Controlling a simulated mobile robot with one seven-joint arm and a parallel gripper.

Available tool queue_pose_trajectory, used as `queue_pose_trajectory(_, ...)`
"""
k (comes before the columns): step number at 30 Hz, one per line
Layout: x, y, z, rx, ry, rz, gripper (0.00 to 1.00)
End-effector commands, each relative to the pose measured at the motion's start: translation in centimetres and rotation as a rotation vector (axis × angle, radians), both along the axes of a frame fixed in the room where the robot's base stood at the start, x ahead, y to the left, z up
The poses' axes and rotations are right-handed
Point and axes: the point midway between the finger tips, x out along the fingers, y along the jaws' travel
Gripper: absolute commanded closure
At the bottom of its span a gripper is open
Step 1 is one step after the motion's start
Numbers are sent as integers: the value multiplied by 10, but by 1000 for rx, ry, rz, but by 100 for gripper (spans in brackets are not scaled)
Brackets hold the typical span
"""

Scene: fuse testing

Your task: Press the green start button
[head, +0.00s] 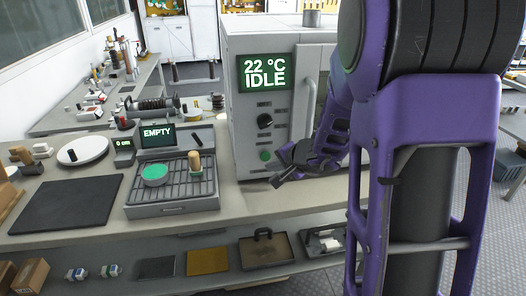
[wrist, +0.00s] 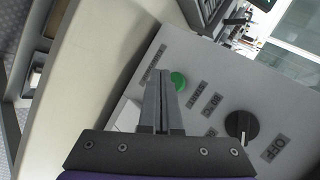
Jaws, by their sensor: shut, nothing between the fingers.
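The green start button (head: 265,155) is on the lower front panel of the grey oven-like machine (head: 240,130), below a black knob (head: 265,121). It also shows in the wrist view (wrist: 179,82), round and green, just right of my fingertips. My gripper (head: 276,182) is shut and empty, in front of the machine, a little below and right of the button in the head view. In the wrist view the closed fingers (wrist: 155,84) point toward the panel beside the button. I cannot tell whether they touch the panel.
The machine's display (head: 265,73) reads 22 °C IDLE. Left of it, a grey rack tray (head: 172,209) holds a green disc and a wooden-handled item, below a small screen (head: 158,134) reading EMPTY. A dark mat (head: 65,203) lies farther left. The door handle (head: 310,103) is near my arm.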

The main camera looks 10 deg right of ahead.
Motion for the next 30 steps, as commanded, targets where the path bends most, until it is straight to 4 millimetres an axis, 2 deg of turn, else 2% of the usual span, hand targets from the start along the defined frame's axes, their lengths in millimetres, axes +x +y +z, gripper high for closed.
queue_pose_trajectory(7,15,0,-1,-1,1,0,100)
queue_pose_trajectory(30,15,0,-1,-1,1,0,100)
